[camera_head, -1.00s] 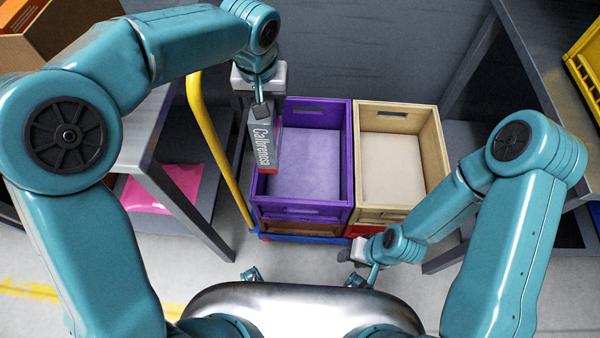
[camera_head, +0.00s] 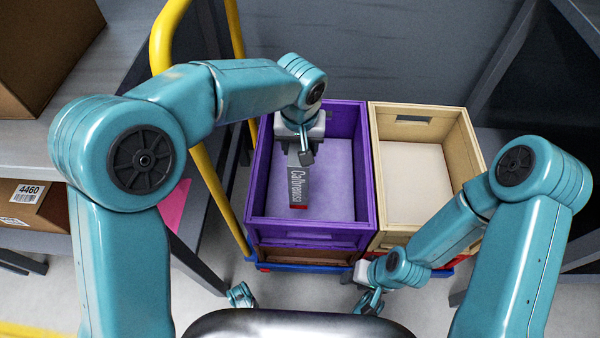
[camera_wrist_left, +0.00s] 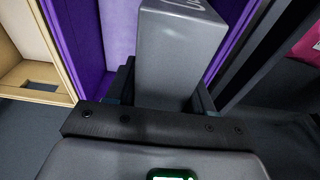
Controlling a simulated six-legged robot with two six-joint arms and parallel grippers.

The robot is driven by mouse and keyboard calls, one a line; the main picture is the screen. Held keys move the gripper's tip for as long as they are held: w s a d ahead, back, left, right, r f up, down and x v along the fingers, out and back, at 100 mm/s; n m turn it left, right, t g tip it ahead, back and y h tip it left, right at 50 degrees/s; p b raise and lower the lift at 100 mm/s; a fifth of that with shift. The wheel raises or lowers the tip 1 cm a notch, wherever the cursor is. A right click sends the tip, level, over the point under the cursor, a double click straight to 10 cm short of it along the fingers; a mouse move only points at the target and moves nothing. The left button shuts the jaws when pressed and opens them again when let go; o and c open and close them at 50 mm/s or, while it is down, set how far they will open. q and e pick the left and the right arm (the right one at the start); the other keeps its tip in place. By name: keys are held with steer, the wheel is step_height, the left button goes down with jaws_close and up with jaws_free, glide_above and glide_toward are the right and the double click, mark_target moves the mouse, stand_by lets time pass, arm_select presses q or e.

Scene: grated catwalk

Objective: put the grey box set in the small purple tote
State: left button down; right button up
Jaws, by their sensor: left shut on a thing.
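The grey box set (camera_head: 297,185), with "Calbrensa" lettering and a red end, is held by my left gripper (camera_head: 301,152). It also shows in the left wrist view (camera_wrist_left: 178,55), between the two dark fingers (camera_wrist_left: 160,92). In the head view the box set overlaps the inside of the small purple tote (camera_head: 254,190), toward its left wall. How far it is above the tote floor I cannot tell. The visible tote floor is bare. My right gripper (camera_head: 362,285) is low in front of the totes; its jaws are too small to judge.
A beige tote (camera_head: 473,160) stands right of the purple tote, both stacked on a cart with a yellow handle (camera_head: 203,160). Shelves with cardboard boxes (camera_head: 45,205) are at the left. A dark shelf (camera_head: 545,85) is at the right.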

arm_select(q)
step_height(320, 180, down, 9)
steer(key=b, duration=0.3)
steer(key=shift+w+f, duration=0.1)
steer(key=shift+f, duration=0.1)
steer(key=shift+r, duration=0.15)
steer(key=shift+f, duration=0.25)
steer(key=shift+c, duration=2.1)
jaws_free()
steer(key=shift+r, duration=0.2)
